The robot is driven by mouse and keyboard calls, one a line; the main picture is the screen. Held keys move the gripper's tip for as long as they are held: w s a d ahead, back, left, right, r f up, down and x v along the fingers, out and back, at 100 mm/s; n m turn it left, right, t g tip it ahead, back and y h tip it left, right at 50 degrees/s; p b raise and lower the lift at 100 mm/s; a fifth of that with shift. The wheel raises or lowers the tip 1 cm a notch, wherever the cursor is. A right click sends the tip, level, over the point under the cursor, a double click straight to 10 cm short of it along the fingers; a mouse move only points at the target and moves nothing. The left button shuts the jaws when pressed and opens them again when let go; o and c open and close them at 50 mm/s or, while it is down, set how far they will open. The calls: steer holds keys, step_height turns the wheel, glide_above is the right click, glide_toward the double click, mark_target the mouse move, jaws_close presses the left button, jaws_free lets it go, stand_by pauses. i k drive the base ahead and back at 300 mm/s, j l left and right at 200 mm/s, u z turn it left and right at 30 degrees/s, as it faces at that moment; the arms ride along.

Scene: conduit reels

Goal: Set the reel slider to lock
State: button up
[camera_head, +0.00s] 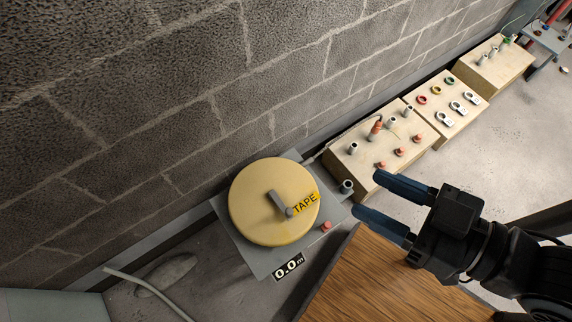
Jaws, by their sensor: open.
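The round yellow tape reel (262,222) lies on a grey plate (262,262) at the lower middle of the head view. It bears a grey crank (279,202) and a yellow TAPE label (305,204). A small red knob (325,227) and a grey cylindrical post (347,186) stand at the plate's right side. I cannot tell which part is the slider, and no lock marking is readable. My gripper (368,195) is open and empty, with its blue fingers pointing left, just right of the post in the picture. I cannot tell its height above the plate.
A wooden surface (375,280) lies below my gripper. Several wooden boxes with fittings (375,150) line the block wall (180,110) to the upper right. A pale tube (150,290) lies lower left.

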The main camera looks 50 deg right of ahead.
mark_target(327, 225)
steer(key=k+l, duration=0.1)
steer(key=k, duration=1.05)
steer(key=k+l+z, duration=0.1)
steer(key=k, duration=0.5)
steer(key=i+l, duration=0.25)
steer(key=i+l+u, duration=0.1)
steer(key=i, duration=0.4)
steer(key=l, duration=0.1)
